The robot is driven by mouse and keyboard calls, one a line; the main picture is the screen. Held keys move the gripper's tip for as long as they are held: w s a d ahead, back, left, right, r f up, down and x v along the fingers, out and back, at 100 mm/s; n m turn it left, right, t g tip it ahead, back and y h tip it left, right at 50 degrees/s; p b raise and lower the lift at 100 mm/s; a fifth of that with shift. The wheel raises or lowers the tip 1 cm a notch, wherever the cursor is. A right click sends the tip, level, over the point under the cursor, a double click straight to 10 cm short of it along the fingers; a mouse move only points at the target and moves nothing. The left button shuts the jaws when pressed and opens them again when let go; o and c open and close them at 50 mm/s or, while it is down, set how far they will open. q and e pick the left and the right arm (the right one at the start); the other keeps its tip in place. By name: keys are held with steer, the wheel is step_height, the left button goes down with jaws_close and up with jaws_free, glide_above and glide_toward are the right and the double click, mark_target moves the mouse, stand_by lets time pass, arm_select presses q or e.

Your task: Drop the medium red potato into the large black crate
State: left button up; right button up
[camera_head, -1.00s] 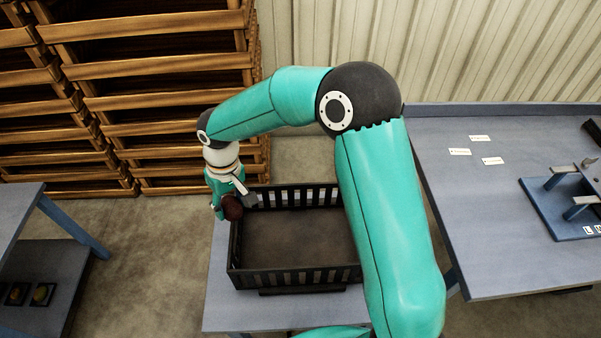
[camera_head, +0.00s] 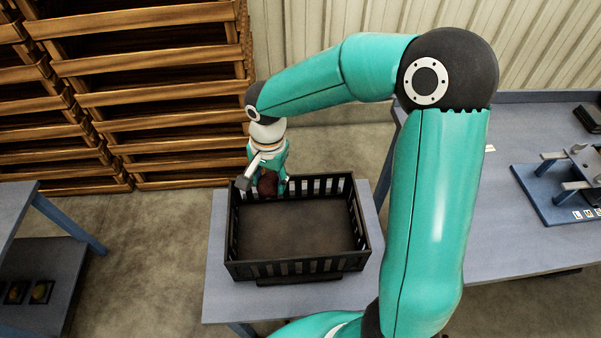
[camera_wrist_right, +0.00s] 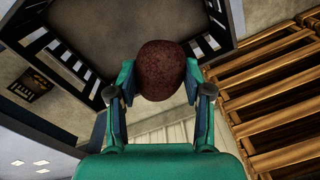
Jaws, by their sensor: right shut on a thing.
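The medium red potato (camera_head: 267,184) is dark red-brown and held in my right gripper (camera_head: 268,182). In the right wrist view the potato (camera_wrist_right: 161,70) sits between the two fingers of the gripper (camera_wrist_right: 162,80), which are shut on it. The large black crate (camera_head: 300,268) has slatted sides and stands on a small grey table; its visible floor is bare. In the head view the gripper and potato appear at the crate's back left, overlapping its back wall. The exact height above the crate is hard to tell. My left gripper is not in view.
Stacked wooden crates (camera_head: 150,100) stand at the back left. A grey-blue table (camera_head: 500,240) with a blue fixture (camera_head: 560,195) is on the right. Another table with a lower shelf (camera_head: 50,265) is at the left. The grey table (camera_head: 225,300) under the crate has bare edges.

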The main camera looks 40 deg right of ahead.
steer(key=s+d+r+m, duration=0.2)
steer(key=s+d+m, duration=0.25)
steer(key=m, duration=0.35)
steer(key=shift+m+h, duration=0.3)
steer(key=shift+m, duration=0.4)
steer(key=f+b, duration=0.1)
steer(key=f, duration=0.1)
steer(key=f+b, duration=0.1)
steer(key=s+f+b, duration=0.1)
steer(key=f, duration=0.1)
steer(key=shift+f, duration=0.35)
steer(key=o, duration=1.3)
steer(key=shift+a, duration=0.1)
steer(key=shift+r, duration=0.1)
steer(key=r, duration=0.7)
steer(key=s+r, duration=0.1)
steer(key=r, duration=0.3)
steer(key=shift+a+r, duration=0.2)
steer(key=shift+r, duration=0.15)
